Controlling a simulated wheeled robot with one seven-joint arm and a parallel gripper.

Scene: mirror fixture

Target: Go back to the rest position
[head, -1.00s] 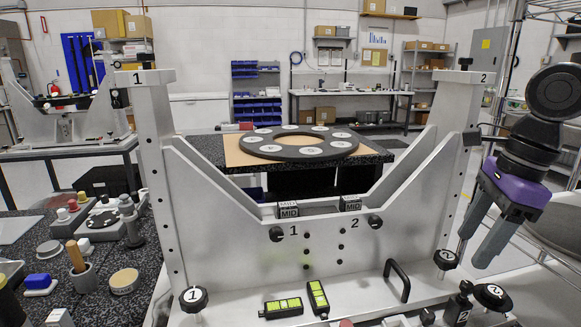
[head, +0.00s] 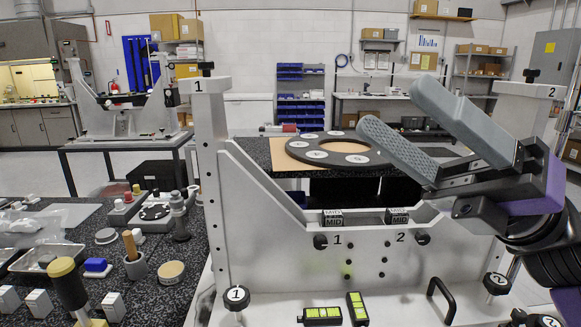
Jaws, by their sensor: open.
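My gripper (head: 408,122) is in the right half of the head view, in front of the metal fixture (head: 265,235). Its two grey fingers are spread apart and point up and left, with nothing between them. It hides the right part of the fixture's cradle and part of the dark ring (head: 325,153) with white pads behind it. My purple and black wrist shows at the right edge.
A black speckled bench (head: 85,225) at the left holds a tray, small tools and a hammer-like tool (head: 69,284). Two yellow-green levels (head: 322,315) lie on the fixture base. A second fixture (head: 125,115) stands behind left.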

